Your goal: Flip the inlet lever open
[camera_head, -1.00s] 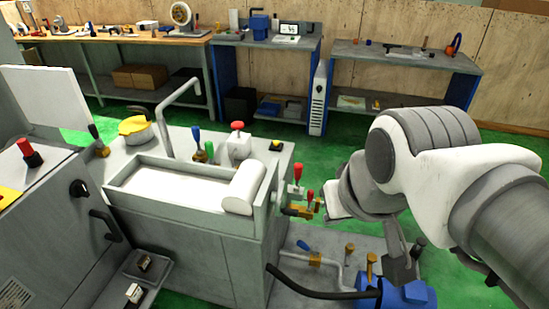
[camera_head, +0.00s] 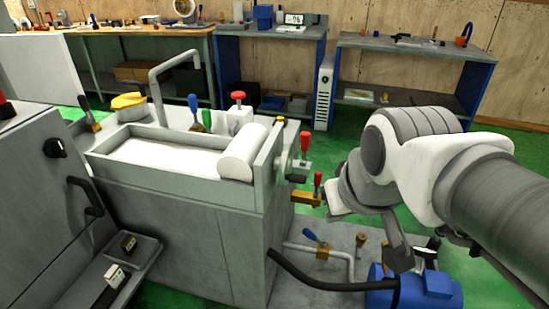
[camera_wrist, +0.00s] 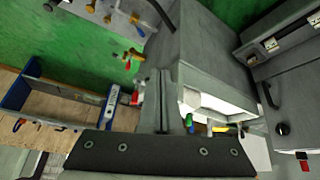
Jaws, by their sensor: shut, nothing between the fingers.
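Which lever is the inlet lever I cannot tell. In the head view a blue-handled lever (camera_head: 315,239) sits on a low pipe beside the machine. A red-handled lever (camera_head: 317,184) on a brass valve (camera_head: 306,198) and a larger red handle (camera_head: 304,146) are at the machine's right side. A blue lever (camera_head: 194,108) and a green one (camera_head: 207,120) stand on its top.
The grey machine (camera_head: 225,235) with its open white trough (camera_head: 165,160) stands left of my arm. A black hose (camera_head: 320,286) runs to a blue motor-like unit (camera_head: 430,290) low at right. Workbenches (camera_head: 415,48) line the back wall. Green floor is clear between.

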